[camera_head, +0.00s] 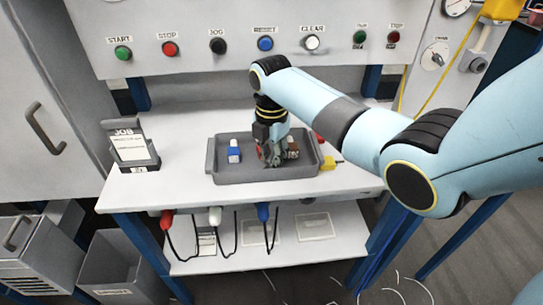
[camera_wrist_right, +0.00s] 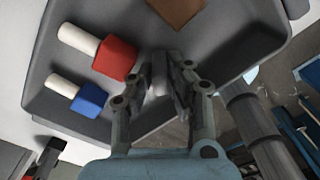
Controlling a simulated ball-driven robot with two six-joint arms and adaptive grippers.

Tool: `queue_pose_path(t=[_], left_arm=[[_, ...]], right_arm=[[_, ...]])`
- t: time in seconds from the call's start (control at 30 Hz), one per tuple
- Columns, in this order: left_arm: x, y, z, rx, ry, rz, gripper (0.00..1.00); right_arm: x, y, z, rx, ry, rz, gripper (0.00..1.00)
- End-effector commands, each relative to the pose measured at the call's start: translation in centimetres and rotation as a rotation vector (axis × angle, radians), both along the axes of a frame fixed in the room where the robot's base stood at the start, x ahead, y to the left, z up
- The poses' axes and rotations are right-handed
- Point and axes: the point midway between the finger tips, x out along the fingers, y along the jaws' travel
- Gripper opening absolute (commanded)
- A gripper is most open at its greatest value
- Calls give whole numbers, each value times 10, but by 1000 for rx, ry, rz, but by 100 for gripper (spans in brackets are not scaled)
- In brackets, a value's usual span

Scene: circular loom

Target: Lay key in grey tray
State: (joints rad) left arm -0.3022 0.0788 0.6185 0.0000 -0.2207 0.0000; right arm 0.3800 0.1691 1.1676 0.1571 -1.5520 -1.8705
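The grey tray (camera_head: 228,176) lies on the white worktop; its floor and walls also fill much of the right wrist view (camera_wrist_right: 200,60). My right gripper (camera_head: 271,160) points down into the tray. In the wrist view its fingers (camera_wrist_right: 164,75) are close together, with a small grey shape between them that I cannot make out. A red piece with a pale shaft (camera_wrist_right: 114,58) and a blue piece with a pale shaft (camera_wrist_right: 89,99) lie in the tray beside the fingers. I cannot tell which thing is the key. My left gripper is not in view.
A brown block (camera_head: 292,149) is in the tray, right of my right gripper. A yellow block (camera_head: 327,163) sits at the tray's right edge. A job card stand (camera_head: 131,148) stands at left.

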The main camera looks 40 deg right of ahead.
Motion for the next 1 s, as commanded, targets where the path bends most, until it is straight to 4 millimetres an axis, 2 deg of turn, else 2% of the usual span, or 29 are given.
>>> queue_pose_path(t=[0.1,0.33,0.47,0.8,1.0], left_arm=[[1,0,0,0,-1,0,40],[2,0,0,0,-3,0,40],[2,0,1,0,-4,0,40],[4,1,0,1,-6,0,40],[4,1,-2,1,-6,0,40]], right_arm=[[0,0,0,0,0,0,23],[0,0,1,0,0,0,23],[1,0,12,-1,-2,0,23],[1,0,85,-1,-4,1,23],[1,0,114,0,-2,0,23]])
